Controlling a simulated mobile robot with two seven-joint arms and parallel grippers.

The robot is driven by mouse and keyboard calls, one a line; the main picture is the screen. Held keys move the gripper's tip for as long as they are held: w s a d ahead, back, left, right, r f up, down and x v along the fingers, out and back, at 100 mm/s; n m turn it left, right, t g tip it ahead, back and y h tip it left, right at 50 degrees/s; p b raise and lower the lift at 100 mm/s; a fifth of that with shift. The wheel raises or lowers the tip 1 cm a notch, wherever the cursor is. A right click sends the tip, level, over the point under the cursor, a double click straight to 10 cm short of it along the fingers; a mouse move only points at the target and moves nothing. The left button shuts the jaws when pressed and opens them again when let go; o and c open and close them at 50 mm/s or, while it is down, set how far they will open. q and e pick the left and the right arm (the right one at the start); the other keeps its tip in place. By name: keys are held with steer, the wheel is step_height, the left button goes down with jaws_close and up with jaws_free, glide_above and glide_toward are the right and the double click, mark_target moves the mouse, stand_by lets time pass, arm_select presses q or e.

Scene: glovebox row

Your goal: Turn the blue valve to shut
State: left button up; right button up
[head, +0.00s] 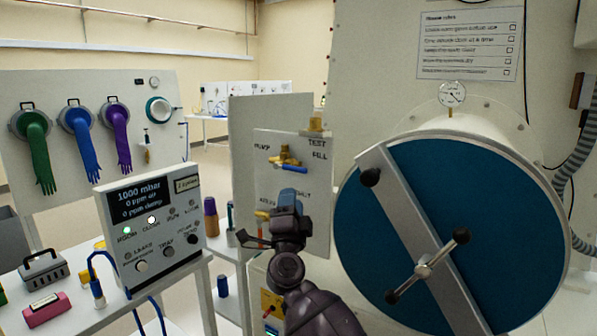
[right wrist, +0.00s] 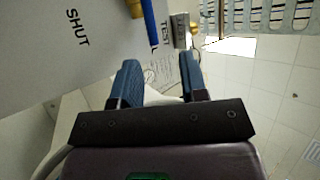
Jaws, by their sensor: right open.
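The blue valve is on the upright grey panel (head: 318,215) in the middle of the head view. Its blue lever (head: 291,168) lies nearly level on a brass body (head: 285,153), below the words TEST and FILL. The word SHUT shows lower on the panel, partly behind my gripper. My right gripper (head: 287,196) is just below the lever, apart from it in the picture. In the right wrist view its two blue fingers (right wrist: 160,78) are spread with nothing between them. The blue lever (right wrist: 151,22) is beyond the fingertips there. My left gripper is not in view.
A second valve with a yellow lever (head: 262,214) is left of my gripper. A control box (head: 150,225) is on the left, with blue cables. Gloves hang on the board (head: 95,160) behind.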

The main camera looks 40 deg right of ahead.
mark_target(299, 170)
steer(key=shift+m+g+h, duration=0.3)
steer(key=shift+m+g, duration=0.1)
steer(key=shift+g, duration=0.2)
steer(key=x, duration=1.1)
steer(key=shift+s+d+f, duration=0.15)
steer(key=shift+d+f, duration=0.2)
steer(key=shift+c, duration=0.3)
jaws_close()
